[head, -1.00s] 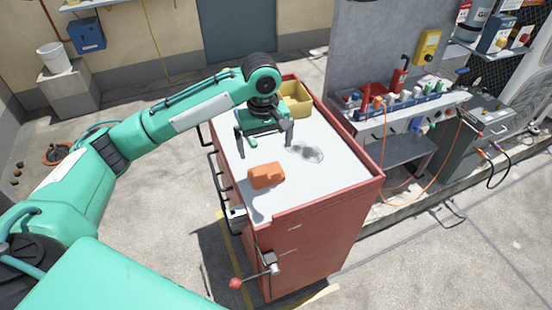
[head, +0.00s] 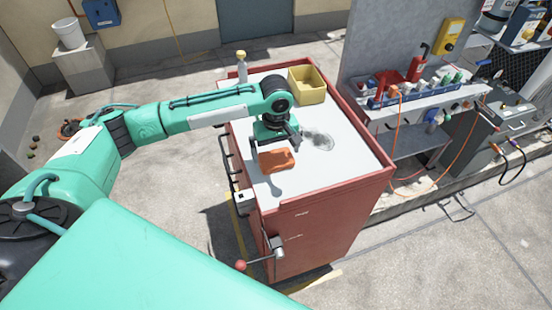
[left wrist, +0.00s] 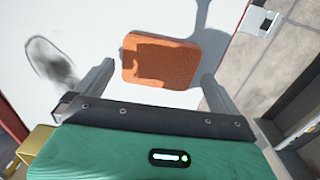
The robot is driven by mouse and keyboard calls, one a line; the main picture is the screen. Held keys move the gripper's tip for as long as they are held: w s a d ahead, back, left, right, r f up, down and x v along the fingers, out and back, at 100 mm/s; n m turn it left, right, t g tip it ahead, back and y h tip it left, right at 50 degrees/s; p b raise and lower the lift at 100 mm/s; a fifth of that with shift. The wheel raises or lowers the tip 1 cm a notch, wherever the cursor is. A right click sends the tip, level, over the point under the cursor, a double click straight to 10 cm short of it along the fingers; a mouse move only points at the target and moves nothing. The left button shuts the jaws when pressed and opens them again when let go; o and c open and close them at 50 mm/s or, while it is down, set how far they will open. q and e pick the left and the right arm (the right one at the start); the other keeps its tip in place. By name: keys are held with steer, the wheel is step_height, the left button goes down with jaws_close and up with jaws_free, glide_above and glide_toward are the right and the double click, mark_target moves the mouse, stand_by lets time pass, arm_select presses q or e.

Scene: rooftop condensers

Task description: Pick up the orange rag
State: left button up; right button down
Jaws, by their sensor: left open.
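The orange rag (head: 277,160) lies as a folded block on the white top of a red tool cabinet (head: 330,212). My left gripper (head: 276,154) is open and empty, close to the rag, with its fingers pointing down at it. In the left wrist view the rag (left wrist: 160,61) lies ahead of the two spread fingers, roughly between their lines, and the gripper's shadow falls on it. I cannot tell the exact height of the fingertips over the top. My right gripper is not in view.
A yellow bin (head: 307,86) and a bottle with a yellow cap (head: 242,68) stand at the back. A vise-like handle (head: 262,258) sticks out in front. A bench with tools (head: 420,100) stands right.

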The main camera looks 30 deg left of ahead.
mark_target(276, 158)
arm_select(q)
step_height(276, 158, down, 2)
steer(key=shift+f, duration=0.25)
steer(key=c, duration=0.7)
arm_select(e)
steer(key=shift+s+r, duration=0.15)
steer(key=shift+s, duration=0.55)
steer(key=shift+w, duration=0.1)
arm_select(q)
steer(key=shift+r, duration=0.6)
step_height(276, 158, up, 19)
steer(key=b, duration=0.1)
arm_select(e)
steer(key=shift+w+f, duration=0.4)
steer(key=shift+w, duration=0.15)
arm_select(q)
steer(key=shift+f, duration=0.1)
